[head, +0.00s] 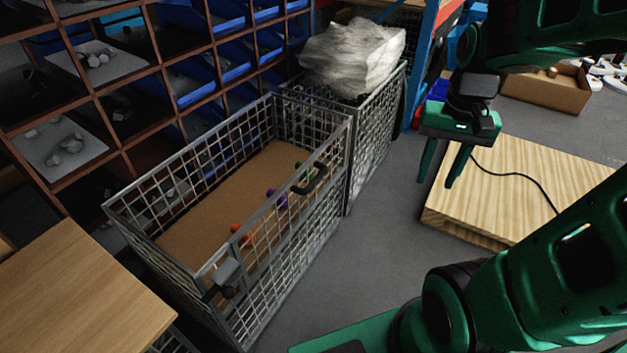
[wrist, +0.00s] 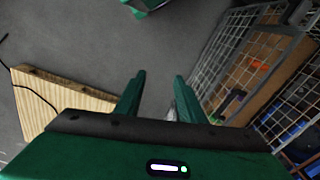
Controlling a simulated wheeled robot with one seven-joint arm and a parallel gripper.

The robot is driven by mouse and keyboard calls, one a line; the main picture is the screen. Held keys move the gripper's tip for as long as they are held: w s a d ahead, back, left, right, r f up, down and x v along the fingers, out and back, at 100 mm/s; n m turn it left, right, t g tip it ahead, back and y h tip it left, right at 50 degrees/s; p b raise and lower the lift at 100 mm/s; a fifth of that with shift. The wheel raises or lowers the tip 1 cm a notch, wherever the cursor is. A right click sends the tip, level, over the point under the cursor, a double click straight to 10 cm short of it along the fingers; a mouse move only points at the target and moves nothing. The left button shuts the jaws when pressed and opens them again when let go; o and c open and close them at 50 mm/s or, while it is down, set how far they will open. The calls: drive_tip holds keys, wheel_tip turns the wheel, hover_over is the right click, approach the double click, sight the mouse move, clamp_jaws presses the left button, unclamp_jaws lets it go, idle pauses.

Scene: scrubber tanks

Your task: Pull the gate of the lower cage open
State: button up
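The near wire cage (head: 238,128) is grey mesh with a brown floor and an open top. Its long front side has a gate panel (head: 290,222) with a black handle (head: 310,178) near the top right. A grey latch-like block (head: 222,275) sits at the left end. The gate looks upright and closed. My gripper (head: 436,182) is open and empty, right of the cage and well apart from the handle. In the wrist view my gripper's fingers (wrist: 160,76) are spread with floor between them. The cage mesh (wrist: 228,45) shows at the right there.
A second cage (head: 380,120) holding a wrapped pale bundle (head: 352,55) stands behind. A wooden platform (head: 520,185) with a black cable lies at right. A wooden tabletop (head: 75,295) stands at left. Shelves with blue bins (head: 195,82) line the back. Grey floor (head: 375,235) before the gate is clear.

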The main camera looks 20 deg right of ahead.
drive_tip(key=w+a+f+m, duration=0.1)
drive_tip(key=w+a+f, duration=0.2)
drive_tip(key=w, duration=0.6)
drive_tip(key=w+a+f, duration=0.2)
drive_tip(key=w, duration=0.7)
drive_tip(key=m+t+y, duration=0.1)
drive_tip(key=m+y, duration=0.1)
approach(315, 179)
drive_tip(key=f, duration=0.2)
drive_tip(key=a+f, duration=0.1)
drive_tip(key=f, duration=0.5)
drive_tip(key=shift+w+a+f, duration=0.2)
drive_tip(key=shift+w+a, duration=0.05)
drive_tip(key=shift+w, duration=0.15)
clamp_jaws()
